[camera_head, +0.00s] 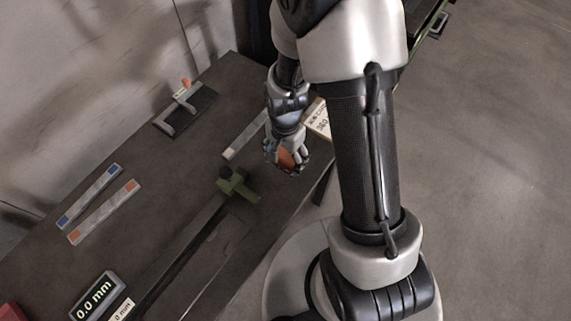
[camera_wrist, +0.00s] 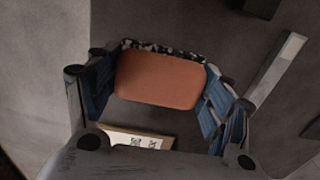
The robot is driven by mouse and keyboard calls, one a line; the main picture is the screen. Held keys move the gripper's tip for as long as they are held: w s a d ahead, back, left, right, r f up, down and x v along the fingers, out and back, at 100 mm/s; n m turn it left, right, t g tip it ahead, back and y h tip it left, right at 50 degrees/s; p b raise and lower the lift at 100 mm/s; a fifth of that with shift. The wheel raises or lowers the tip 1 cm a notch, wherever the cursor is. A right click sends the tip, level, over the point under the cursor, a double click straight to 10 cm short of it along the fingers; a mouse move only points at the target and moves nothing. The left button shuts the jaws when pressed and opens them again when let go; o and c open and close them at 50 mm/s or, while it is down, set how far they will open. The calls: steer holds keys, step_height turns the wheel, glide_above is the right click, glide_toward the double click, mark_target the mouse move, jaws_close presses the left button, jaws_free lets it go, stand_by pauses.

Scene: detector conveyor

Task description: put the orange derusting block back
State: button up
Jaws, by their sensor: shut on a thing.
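The orange derusting block (camera_wrist: 160,80) is a rounded orange block with a speckled dark edge, held between the blue-padded fingers of my gripper (camera_wrist: 160,95) in the wrist view. In the head view the orange block (camera_head: 291,159) shows below my gripper (camera_head: 288,155), partly covered by the fingers. My gripper is shut on it over the right part of the dark table (camera_head: 190,165). A white label plate with dark print (camera_head: 318,118) lies just right of my gripper; part of it also shows under the gripper in the wrist view (camera_wrist: 135,139).
A light bar (camera_head: 245,135) lies left of my gripper. A green slider on a dark rail (camera_head: 237,184) is below it. Bars with blue (camera_head: 90,196) and orange ends (camera_head: 104,212), a stand (camera_head: 184,110) and a "0.0 mm" display (camera_head: 95,296) are further left.

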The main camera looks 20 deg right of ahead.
mark_target(286, 164)
steer(key=shift+f+b, duration=0.65)
steer(key=shift+f, duration=1.35)
steer(key=shift+f, duration=0.25)
steer(key=o, duration=1)
steer(key=shift+r, duration=0.1)
